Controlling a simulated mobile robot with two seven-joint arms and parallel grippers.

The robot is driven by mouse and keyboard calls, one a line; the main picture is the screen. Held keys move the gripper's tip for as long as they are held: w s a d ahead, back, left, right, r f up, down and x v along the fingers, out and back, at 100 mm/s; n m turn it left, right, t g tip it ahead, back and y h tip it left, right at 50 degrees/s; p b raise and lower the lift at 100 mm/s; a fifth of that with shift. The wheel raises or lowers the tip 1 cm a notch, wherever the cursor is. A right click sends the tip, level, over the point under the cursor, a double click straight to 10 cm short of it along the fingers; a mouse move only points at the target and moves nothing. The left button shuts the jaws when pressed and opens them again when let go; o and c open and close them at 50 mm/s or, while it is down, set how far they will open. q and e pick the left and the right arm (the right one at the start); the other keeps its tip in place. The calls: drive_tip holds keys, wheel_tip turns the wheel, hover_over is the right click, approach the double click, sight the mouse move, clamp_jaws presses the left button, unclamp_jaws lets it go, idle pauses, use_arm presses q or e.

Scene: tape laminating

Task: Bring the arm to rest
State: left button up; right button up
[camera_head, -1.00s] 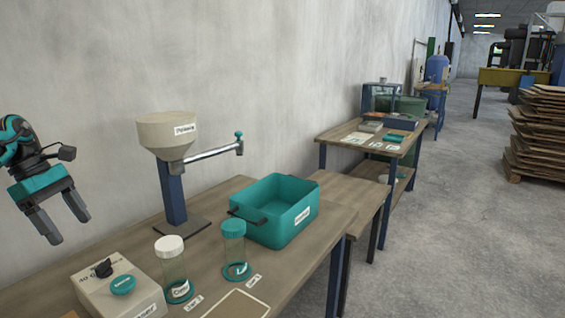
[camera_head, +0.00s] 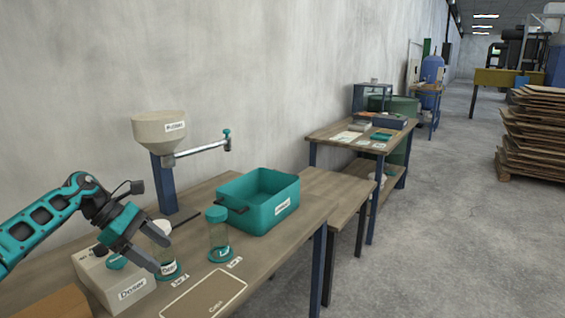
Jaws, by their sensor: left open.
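My left gripper (camera_head: 160,253) is open, with its two fingers apart, at the left of the camera_head view. It hangs in front of the white-lidded jar (camera_head: 169,268) and the right side of the beige box (camera_head: 128,288), partly hiding both. I cannot tell whether a finger touches the jar. My left arm (camera_head: 45,218) comes in from the left edge. My right gripper is out of view.
A teal-lidded jar (camera_head: 219,238) stands right of the gripper, with a teal bin (camera_head: 270,208) behind it. A hopper on a post (camera_head: 163,130) stands behind the arm. A marked board (camera_head: 205,293) lies at the front. A second table (camera_head: 340,129) stands beyond.

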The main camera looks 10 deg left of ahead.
use_arm(q)
drive_tip(key=s+d+f+n+t+h+p, duration=0.1)
drive_tip(key=s+d+n+t+h, duration=0.15)
drive_tip(key=d+n, duration=0.35)
drive_tip(key=s+d+f+n+t+h+p, duration=0.1)
drive_tip(key=d+f+n+t+h, duration=0.15)
drive_tip(key=d+n, duration=0.45)
drive_tip(key=s+d+f+n+t+h, duration=0.1)
drive_tip(key=d+n+t+h, duration=0.15)
drive_tip(key=d, duration=0.65)
drive_tip(key=s+a+f+n+y+p, duration=0.1)
drive_tip(key=s+f+n+y, duration=0.3)
drive_tip(key=s+n, duration=0.3)
drive_tip(key=s+a+f+n+t+y+p, duration=0.1)
drive_tip(key=s+f+n+y, duration=0.3)
drive_tip(key=n, duration=1.1)
drive_tip(key=s+a+f+n+y+p, duration=0.1)
drive_tip(key=s+a+f+n+y, duration=0.2)
drive_tip(key=s+n, duration=0.7)
drive_tip(key=f+n+y, duration=0.1)
drive_tip(key=n+y, duration=0.1)
drive_tip(key=shift+a+f+y, duration=0.25)
drive_tip(key=shift+f+y, duration=0.1)
drive_tip(key=shift+f, duration=0.05)
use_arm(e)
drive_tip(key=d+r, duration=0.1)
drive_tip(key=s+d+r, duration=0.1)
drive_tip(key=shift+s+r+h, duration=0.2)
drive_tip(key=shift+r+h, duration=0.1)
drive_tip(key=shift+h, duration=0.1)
